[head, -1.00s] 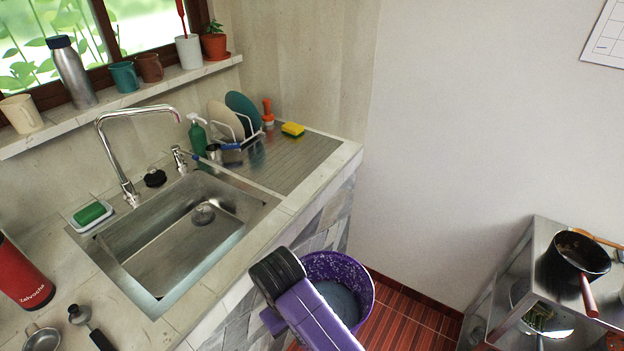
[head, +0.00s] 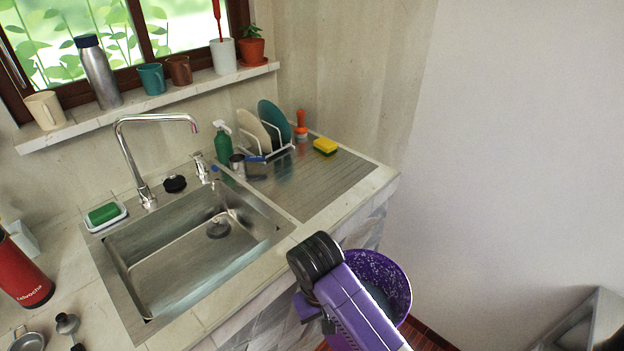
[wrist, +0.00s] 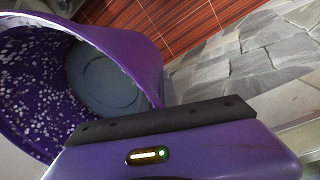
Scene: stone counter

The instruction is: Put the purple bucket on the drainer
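The purple bucket (head: 398,272), white-speckled inside with a grey-blue bottom, is beside the counter front, its opening up toward the head camera. My gripper is at its near-left rim; the fingertips are hidden behind my purple and black wrist in the head view. In the wrist view the bucket (wrist: 135,50) lies just past my gripper's black bar, its rim running behind it. The bucket keeps its place against my gripper as the view shifts, so my gripper appears shut on the rim. The ribbed metal drainer (head: 325,185) is right of the sink.
The sink (head: 165,290) lies left of the drainer. A dish rack with plates (head: 272,128), a green spray bottle (head: 223,145) and a yellow sponge (head: 325,146) are along the drainer's back. The drainer's front right is clear. A metal table (head: 600,318) shows at lower right.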

